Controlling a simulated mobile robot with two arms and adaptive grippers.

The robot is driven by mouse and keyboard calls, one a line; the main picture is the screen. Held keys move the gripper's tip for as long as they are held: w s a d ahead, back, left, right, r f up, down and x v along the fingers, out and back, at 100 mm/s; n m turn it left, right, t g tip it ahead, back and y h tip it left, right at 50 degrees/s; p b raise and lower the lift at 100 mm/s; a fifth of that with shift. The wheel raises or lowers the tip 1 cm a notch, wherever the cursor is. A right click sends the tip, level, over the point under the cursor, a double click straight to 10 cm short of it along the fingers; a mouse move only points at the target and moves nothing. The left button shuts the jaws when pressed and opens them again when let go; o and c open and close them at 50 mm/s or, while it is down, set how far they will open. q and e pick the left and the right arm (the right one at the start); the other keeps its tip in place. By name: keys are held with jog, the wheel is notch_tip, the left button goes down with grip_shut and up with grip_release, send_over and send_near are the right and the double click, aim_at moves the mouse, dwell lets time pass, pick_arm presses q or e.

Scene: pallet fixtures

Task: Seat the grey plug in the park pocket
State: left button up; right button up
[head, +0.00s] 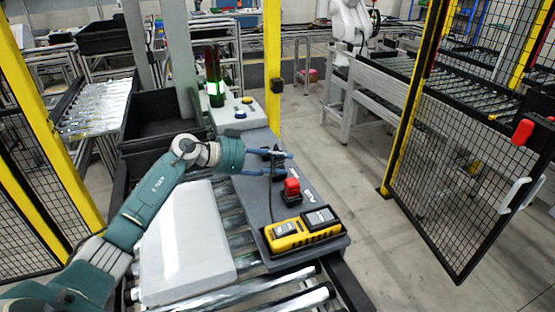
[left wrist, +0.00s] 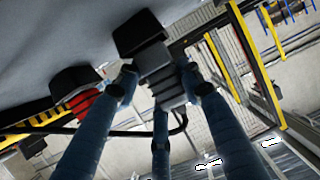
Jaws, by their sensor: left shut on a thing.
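My left gripper (head: 281,163) is over the far part of the grey panel (head: 256,198). In the left wrist view its blue fingers (left wrist: 161,88) are shut around the grey ribbed plug (left wrist: 163,78). The plug's front end is at a black block (left wrist: 140,34) on the panel, which looks like a pocket. I cannot tell whether the plug is inside it or only against it. In the head view the fingers mostly hide the plug. A dark cable (head: 271,205) runs from the gripper towards the yellow device (head: 290,235). My right gripper is not in view.
A white slab (head: 185,240) lies on the rollers to the left. A signal light (head: 214,88) stands behind. Floor at the right is clear.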

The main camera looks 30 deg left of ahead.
pick_arm(q)
jog(key=f, duration=0.3)
jog(key=shift+s+d, duration=0.2)
jog(key=shift+s, duration=0.2)
jog(key=o, duration=1.3)
jog(key=shift+w+g, duration=0.1)
jog(key=shift+g, duration=0.2)
jog(key=shift+w+d+f, duration=0.1)
jog(key=shift+w, duration=0.1)
jog(key=v, duration=1.1)
jog(key=shift+s+r, duration=0.1)
jog(key=shift+r, duration=0.15)
jog(key=shift+s+r, duration=0.25)
jog(key=shift+r, duration=0.1)
